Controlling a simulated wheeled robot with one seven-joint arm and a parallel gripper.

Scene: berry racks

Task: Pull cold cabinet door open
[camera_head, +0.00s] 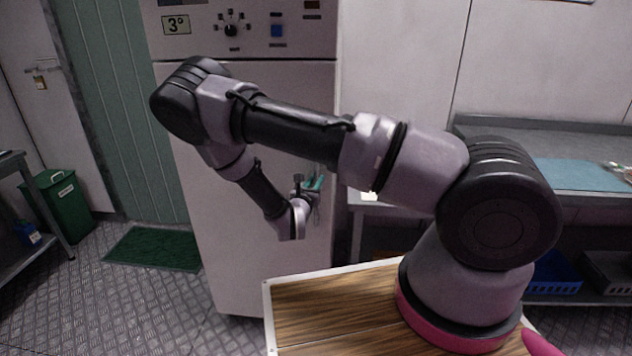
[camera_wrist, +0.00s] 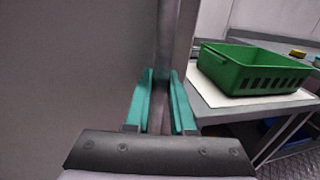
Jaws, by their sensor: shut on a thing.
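The cold cabinet (camera_head: 250,120) is a tall pale unit with a control panel along its top, showing 3°. Its door (camera_head: 235,235) looks closed in the head view. My gripper (camera_head: 316,184) is at the right side of the door, partly hidden by my arm. In the wrist view, my gripper (camera_wrist: 160,105) has its teal fingers on either side of a grey vertical bar, the door handle (camera_wrist: 167,60), and is shut on it. The door face (camera_wrist: 75,75) fills the left of the wrist view.
A green crate (camera_wrist: 255,72) stands on a table right of the cabinet. A grey workbench (camera_head: 540,140) runs along the right wall. A green bin (camera_head: 62,203) and a green mat (camera_head: 155,248) are at the left. The floor before the cabinet's left side is clear.

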